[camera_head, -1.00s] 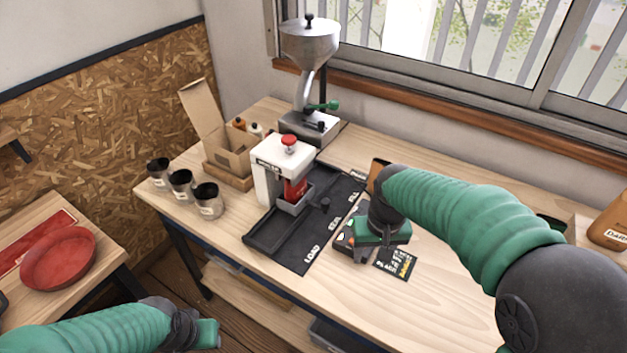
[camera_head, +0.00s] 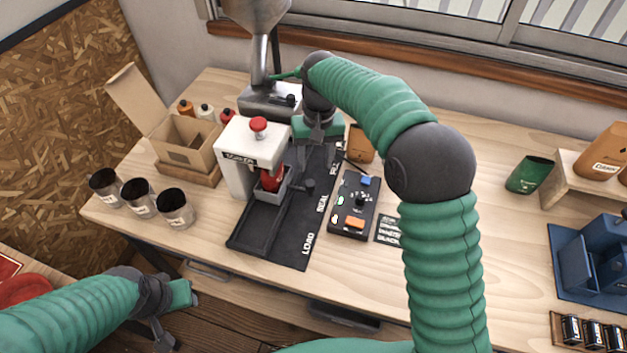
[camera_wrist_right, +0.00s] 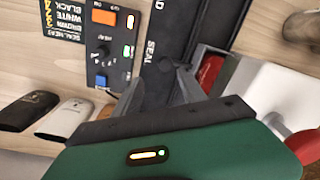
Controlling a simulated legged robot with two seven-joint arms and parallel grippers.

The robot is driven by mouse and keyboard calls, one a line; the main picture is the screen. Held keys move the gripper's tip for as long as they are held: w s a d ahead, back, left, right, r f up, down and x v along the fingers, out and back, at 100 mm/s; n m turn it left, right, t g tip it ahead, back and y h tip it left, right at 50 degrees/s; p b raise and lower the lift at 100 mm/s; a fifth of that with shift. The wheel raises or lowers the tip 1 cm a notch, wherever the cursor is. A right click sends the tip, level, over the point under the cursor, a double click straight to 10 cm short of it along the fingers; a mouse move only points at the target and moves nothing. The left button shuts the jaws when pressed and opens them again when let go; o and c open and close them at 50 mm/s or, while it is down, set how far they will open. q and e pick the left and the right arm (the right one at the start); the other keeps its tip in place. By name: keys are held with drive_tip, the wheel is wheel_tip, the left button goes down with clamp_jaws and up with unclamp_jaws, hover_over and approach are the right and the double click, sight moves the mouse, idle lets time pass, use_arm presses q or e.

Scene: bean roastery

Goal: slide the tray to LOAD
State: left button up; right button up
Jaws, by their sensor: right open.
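The grey tray (camera_head: 272,190) sits under the white sealer (camera_head: 250,155), beside the SEAL mark of the black track (camera_head: 290,238). A red part of the sealer shows above the tray. A dark round knob (camera_head: 308,185) stands at the tray's right side. The LOAD mark (camera_head: 308,243) is at the track's near end. My right gripper (camera_head: 309,158) is open and empty above the track's far part, beyond the knob. In the right wrist view its fingers (camera_wrist_right: 160,92) spread over the track near the SEAL mark. My left gripper (camera_head: 176,312) hangs low in front of the table, its jaws unclear.
A black control box (camera_head: 352,205) with an orange button lies right of the track, beside a black card (camera_head: 388,230). Several dark cups and an open cardboard box (camera_head: 188,143) stand left. A metal grinder (camera_head: 270,98) stands behind.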

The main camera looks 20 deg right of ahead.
sight(310, 183)
drive_tip(key=f, duration=0.2)
drive_tip(key=a+f, duration=0.1)
drive_tip(key=f, duration=0.1)
drive_tip(key=a+f, duration=0.1)
drive_tip(key=f, duration=0.2)
drive_tip(key=shift+a, duration=0.1)
drive_tip(key=shift+f, duration=0.2)
drive_tip(key=shift+w+d+f, duration=0.1)
drive_tip(key=shift+d+f, duration=0.2)
drive_tip(key=shift+d, duration=0.3)
drive_tip(key=shift+c, duration=2.2)
drive_tip(key=shift+a+r, duration=0.15)
drive_tip(key=shift+a, duration=0.25)
clamp_jaws()
use_arm(q)
drive_tip(key=shift+w+a+f, duration=0.1)
drive_tip(key=shift+a+f, duration=0.25)
drive_tip(key=shift+a, duration=0.2)
use_arm(e)
drive_tip(key=shift+d, duration=0.1)
use_arm(q)
drive_tip(key=shift+d, duration=0.1)
use_arm(e)
drive_tip(key=shift+d, duration=0.1)
